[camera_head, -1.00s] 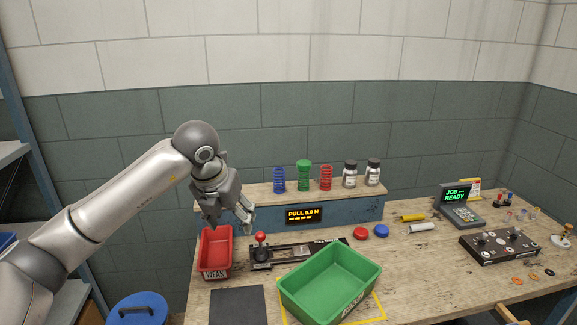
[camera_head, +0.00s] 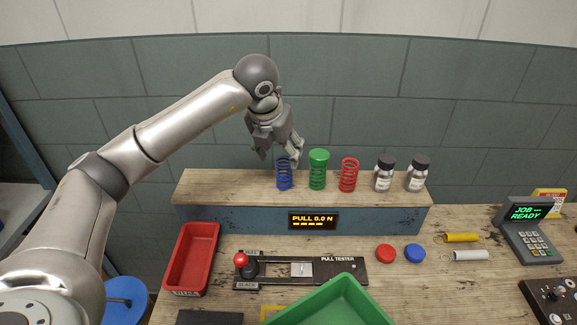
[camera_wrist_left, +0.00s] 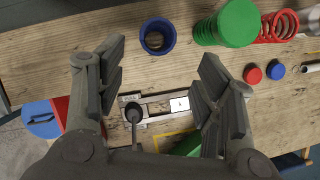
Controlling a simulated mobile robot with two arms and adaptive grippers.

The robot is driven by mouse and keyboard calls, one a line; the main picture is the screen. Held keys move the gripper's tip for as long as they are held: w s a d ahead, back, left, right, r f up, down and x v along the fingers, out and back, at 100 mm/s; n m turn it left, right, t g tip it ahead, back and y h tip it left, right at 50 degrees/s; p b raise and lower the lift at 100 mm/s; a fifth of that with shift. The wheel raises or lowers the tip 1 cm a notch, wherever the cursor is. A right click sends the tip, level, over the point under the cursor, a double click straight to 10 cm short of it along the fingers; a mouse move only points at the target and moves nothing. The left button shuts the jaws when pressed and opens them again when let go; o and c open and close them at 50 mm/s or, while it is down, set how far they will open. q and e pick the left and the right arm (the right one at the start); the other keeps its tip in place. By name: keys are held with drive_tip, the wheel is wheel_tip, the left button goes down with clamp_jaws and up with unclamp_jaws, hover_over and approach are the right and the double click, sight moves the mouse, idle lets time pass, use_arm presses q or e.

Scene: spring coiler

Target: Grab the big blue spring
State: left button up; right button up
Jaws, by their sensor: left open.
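The big blue spring (camera_head: 284,177) stands upright on the raised wooden shelf, at the left end of the row of springs. In the left wrist view the blue spring (camera_wrist_left: 157,37) is seen from above, beyond and between the fingers. My left gripper (camera_head: 278,157) is open and empty, just above and slightly left of the blue spring; its fingertips overlap the spring's top in the head view. The left gripper's two fingers (camera_wrist_left: 165,75) are spread wide in the wrist view. I cannot see my right gripper.
A green spring (camera_head: 317,175) with a green cap, a red spring (camera_head: 348,175) and two dark-capped bottles (camera_head: 384,174) stand to the right. Below are a pull tester (camera_head: 330,271), a red bin (camera_head: 192,258) and a green bin (camera_head: 335,306). The shelf's left end (camera_head: 215,185) is clear.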

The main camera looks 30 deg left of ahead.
sight(284, 166)
use_arm(q)
drive_tip(key=x, duration=0.3)
drive_tip(key=shift+s+f+p, duration=0.1)
drive_tip(key=shift+p, duration=0.25)
drive_tip(key=p+x, duration=0.1)
drive_tip(key=x, duration=0.2)
drive_tip(key=p+x, duration=0.1)
drive_tip(key=shift+w+a+f+p, duration=0.1)
drive_tip(key=shift+w+a+p, duration=0.25)
drive_tip(key=shift+w, duration=0.2)
drive_tip(key=shift+w+f, duration=0.2)
drive_tip(key=shift+f, duration=0.3)
use_arm(e)
drive_tip(key=r, duration=0.3)
drive_tip(key=shift+a+r, duration=0.25)
drive_tip(key=shift+r, duration=0.15)
use_arm(q)
drive_tip(key=c, duration=1.2)
use_arm(e)
drive_tip(key=shift+s+d, duration=0.2)
